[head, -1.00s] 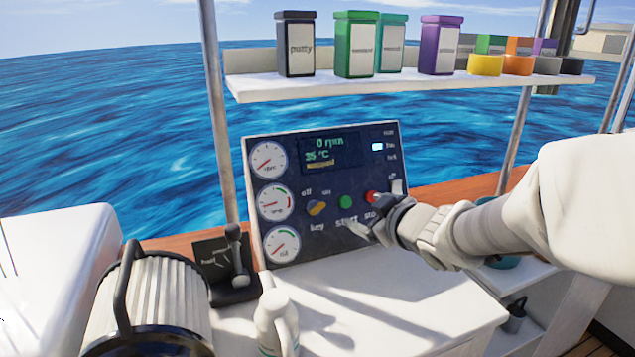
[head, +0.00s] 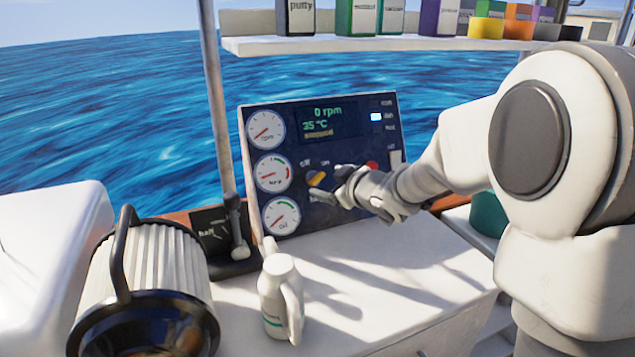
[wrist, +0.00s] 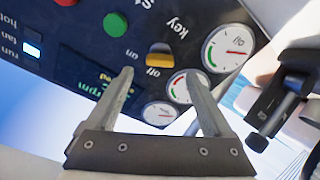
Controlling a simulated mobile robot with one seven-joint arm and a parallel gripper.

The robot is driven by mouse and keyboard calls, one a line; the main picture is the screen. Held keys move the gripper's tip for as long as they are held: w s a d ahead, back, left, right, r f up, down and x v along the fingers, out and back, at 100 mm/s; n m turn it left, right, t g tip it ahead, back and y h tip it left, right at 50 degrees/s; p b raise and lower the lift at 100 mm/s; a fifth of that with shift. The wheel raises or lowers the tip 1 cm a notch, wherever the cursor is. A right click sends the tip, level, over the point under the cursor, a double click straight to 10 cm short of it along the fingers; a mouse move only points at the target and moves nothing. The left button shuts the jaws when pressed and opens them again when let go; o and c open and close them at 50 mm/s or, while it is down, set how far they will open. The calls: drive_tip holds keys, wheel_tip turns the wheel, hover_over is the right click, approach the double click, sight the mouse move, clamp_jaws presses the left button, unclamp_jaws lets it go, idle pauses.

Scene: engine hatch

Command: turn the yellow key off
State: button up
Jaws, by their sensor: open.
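The yellow key (head: 316,178) is a small knob on the dark engine panel (head: 352,150), below the "off" and "on" marks. It also shows in the wrist view (wrist: 159,60) with its "key", "on" and "off" labels around it. Which mark it points to is too small to tell for sure. My gripper (head: 335,190) is in front of the panel, just right of the key and a little below it in the head view. In the wrist view my open gripper (wrist: 159,74) has one finger on each side of the key in the picture, with nothing between them; contact is not visible.
Three round gauges (head: 273,172) line the panel's left side. A green button (wrist: 118,22) and a red button (head: 371,166) are beside the key. A throttle lever (head: 236,225) stands at lower left. A white bottle (head: 280,297) stands on the white counter (head: 375,285).

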sight(319, 179)
drive_tip(key=b+x, duration=0.1)
drive_tip(key=x, duration=0.6)
clamp_jaws()
idle(0.3)
